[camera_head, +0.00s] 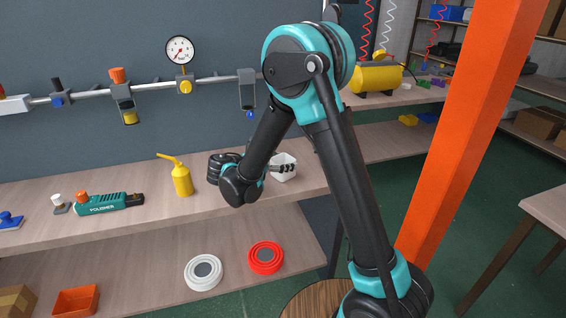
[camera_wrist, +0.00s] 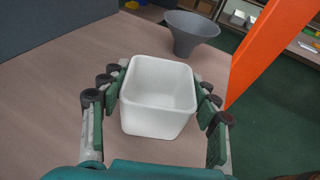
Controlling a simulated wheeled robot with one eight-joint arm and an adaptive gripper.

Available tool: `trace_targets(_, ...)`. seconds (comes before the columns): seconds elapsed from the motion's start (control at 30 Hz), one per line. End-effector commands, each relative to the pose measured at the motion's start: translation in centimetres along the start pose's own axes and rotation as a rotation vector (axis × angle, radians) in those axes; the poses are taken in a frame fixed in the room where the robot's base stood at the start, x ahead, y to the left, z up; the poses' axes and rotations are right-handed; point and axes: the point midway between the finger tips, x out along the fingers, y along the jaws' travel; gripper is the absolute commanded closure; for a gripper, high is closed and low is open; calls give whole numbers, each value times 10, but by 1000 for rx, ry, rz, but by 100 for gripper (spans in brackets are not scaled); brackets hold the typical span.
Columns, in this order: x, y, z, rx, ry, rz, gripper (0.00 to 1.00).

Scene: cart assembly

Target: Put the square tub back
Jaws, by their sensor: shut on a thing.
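The square tub (camera_head: 286,173) is white, open at the top and upright, at the right part of the upper shelf (camera_head: 140,219). In the wrist view the tub (camera_wrist: 158,115) looks empty. My gripper (camera_wrist: 161,88) is shut on it, with green-padded fingers along its left and right sides. In the head view my gripper (camera_head: 270,168) is partly hidden by my own arm. I cannot tell whether the tub's bottom touches the shelf.
A grey funnel (camera_wrist: 189,33) stands just behind the tub. An orange post (camera_head: 466,120) rises to the right. Bare shelf lies left of the tub in the wrist view.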

Motion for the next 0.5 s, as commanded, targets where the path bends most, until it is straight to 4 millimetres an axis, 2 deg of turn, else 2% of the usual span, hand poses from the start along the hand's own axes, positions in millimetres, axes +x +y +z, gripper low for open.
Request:
trace_targets(0.33, 1, 0, -4, 0, 0, 0, 96)
trace_targets(0.37, 1, 0, -4, 0, 0, 0, 38)
trace_targets(0.5, 1, 0, -3, 0, 0, 0, 21)
